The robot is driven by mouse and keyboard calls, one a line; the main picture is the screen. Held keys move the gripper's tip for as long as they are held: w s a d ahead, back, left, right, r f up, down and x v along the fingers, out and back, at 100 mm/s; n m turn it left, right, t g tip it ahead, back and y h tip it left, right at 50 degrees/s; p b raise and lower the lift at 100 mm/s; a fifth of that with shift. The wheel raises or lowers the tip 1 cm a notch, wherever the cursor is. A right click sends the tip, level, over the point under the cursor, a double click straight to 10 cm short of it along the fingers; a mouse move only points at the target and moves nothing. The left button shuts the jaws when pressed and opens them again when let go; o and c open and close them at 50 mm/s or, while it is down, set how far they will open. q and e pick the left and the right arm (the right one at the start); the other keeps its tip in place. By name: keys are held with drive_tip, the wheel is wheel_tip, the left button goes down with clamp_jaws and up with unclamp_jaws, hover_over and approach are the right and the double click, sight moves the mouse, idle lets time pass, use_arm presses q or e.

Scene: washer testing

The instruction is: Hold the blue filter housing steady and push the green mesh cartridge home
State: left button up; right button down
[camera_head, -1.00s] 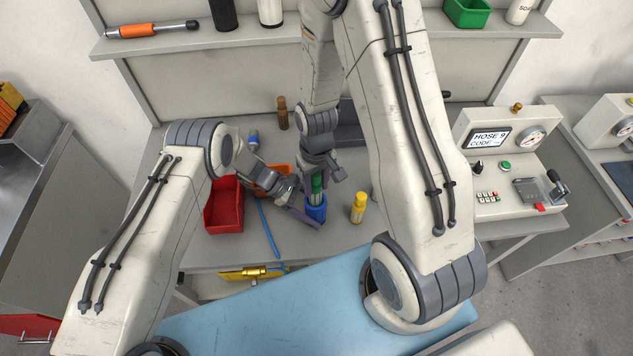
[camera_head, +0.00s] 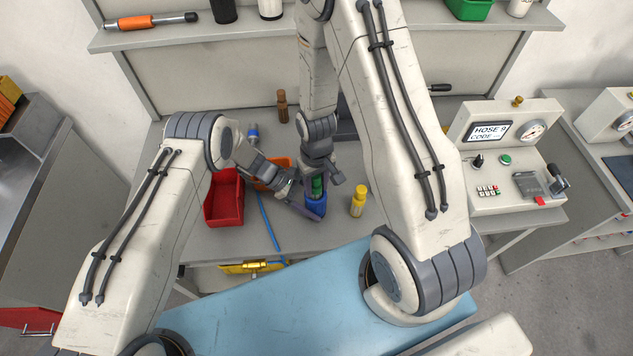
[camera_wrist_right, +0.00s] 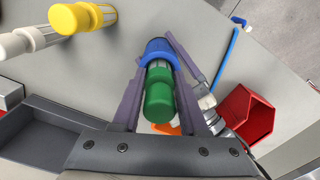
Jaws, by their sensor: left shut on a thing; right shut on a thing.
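The blue filter housing (camera_head: 316,206) stands on the bench, and my left gripper (camera_head: 313,208) is shut on it from the left. The green mesh cartridge (camera_head: 318,188) is upright in the housing's mouth. My right gripper (camera_head: 322,180) is above, shut on the cartridge. In the right wrist view the green cartridge (camera_wrist_right: 158,97) lies between my right gripper's fingers (camera_wrist_right: 158,85), with a short band of pale mesh showing between it and the blue housing (camera_wrist_right: 157,48). The housing's lower part is partly hidden.
A yellow-capped cartridge (camera_head: 358,201) stands close to the right of the housing. A red bin (camera_head: 224,198) and an orange bin (camera_head: 272,174) are to the left. A blue rod (camera_head: 268,224) lies in front. A test panel (camera_head: 508,158) stands far right.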

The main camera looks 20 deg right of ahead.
drive_tip(key=shift+f, duration=0.45)
drive_tip(key=shift+f, duration=0.3)
drive_tip(key=shift+c, duration=1.8)
unclamp_jaws()
wheel_tip(320, 180, up, 11)
drive_tip(key=shift+w+r, duration=0.1)
drive_tip(key=shift+r, duration=0.4)
drive_tip(key=shift+c, duration=0.3)
